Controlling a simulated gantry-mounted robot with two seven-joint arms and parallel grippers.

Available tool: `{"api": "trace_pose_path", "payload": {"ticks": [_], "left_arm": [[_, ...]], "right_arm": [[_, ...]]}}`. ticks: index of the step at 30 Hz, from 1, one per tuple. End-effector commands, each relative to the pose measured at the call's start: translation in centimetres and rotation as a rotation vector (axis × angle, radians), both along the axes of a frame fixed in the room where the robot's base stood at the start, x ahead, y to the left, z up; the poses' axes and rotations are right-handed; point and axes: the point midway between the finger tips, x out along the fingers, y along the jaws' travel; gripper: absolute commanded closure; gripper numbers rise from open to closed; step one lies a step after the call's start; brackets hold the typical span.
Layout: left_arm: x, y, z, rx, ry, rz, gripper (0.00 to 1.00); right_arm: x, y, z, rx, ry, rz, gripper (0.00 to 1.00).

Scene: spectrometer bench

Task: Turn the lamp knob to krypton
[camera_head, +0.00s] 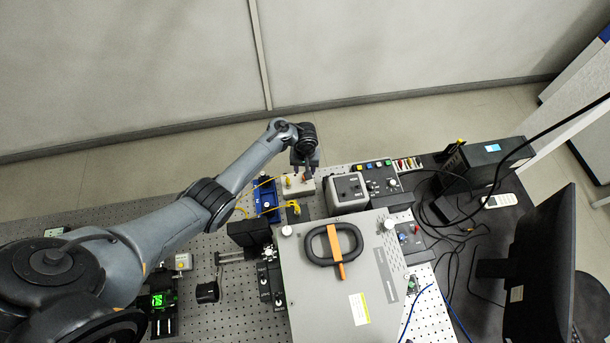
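My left gripper (304,170) points down over a small white box (299,190) near the back edge of the bench. Its fingertips are small and dark here, and I cannot tell whether they are open or touch anything on the box. A grey box (347,192) with small dark controls on its face stands just right of the gripper. No krypton label is readable, and I cannot tell which control is the lamp knob. My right gripper is not in view.
A large grey housing (320,285) with a black ring handle (333,244) fills the front middle. A dark control panel (378,178) with coloured buttons stands behind right. A monitor (540,255) and loose cables are at right. A blue part (266,198) sits left of the white box.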

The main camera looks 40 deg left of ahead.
Motion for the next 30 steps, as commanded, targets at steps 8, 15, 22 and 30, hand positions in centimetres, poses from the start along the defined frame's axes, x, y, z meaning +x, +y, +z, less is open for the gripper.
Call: {"api": "trace_pose_path", "payload": {"ticks": [8,15,22,30], "left_arm": [[0.0,0.0,-3.8,0.001,-0.001,0.0,0.52],[0.0,0.1,-4.7,0.002,-0.001,0.0,0.52],[0.0,0.0,-4.7,0.002,-0.001,0.0,0.52],[0.0,0.0,-4.7,0.002,-0.001,0.0,0.9]], "right_arm": [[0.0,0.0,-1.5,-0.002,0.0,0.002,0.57],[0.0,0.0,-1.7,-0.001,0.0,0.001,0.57],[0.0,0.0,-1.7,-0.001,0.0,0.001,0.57],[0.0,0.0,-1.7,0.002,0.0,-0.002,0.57]]}}
